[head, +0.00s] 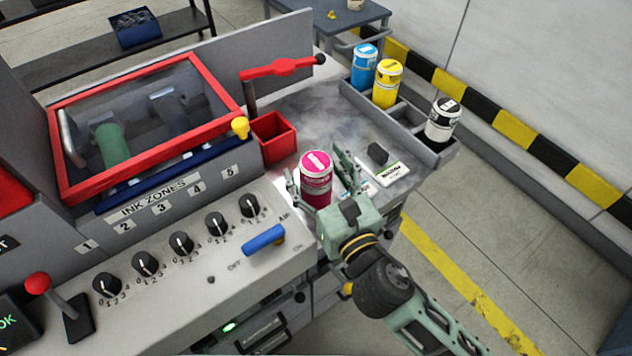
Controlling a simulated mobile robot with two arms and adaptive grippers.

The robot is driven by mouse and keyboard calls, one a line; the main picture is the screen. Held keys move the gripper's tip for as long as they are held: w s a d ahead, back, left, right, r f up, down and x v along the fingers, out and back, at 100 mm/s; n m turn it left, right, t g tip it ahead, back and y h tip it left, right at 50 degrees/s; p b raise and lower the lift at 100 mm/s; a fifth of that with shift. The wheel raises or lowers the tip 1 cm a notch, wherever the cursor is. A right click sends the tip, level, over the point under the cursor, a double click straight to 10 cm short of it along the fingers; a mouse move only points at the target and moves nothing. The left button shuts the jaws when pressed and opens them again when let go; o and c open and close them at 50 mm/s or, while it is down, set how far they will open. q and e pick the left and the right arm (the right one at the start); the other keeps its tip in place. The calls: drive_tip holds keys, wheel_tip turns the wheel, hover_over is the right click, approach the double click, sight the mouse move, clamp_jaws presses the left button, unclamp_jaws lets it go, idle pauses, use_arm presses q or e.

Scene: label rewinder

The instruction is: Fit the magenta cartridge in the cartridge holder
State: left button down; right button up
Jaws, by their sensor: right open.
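The magenta cartridge (316,183) stands upright on the grey worktop, near the edge of the control panel. My right gripper (319,172) is open, with one finger on each side of the cartridge; whether the fingers touch it I cannot tell. The grey cartridge holder (449,152) is a compartmented rack along the right edge of the worktop. It holds a cyan cartridge (364,66), a yellow cartridge (387,84) and a black cartridge (443,120). An empty compartment shows between the yellow and black ones. My left gripper is not in view.
A red open box (273,138) and a red lever (282,69) stand left of the worktop's clear middle. The red-framed cover (150,130) is at left.

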drive_tip(key=shift+c, duration=0.4)
clamp_jaws()
drive_tip(key=shift+r, duration=0.1)
drive_tip(key=shift+r, duration=0.1)
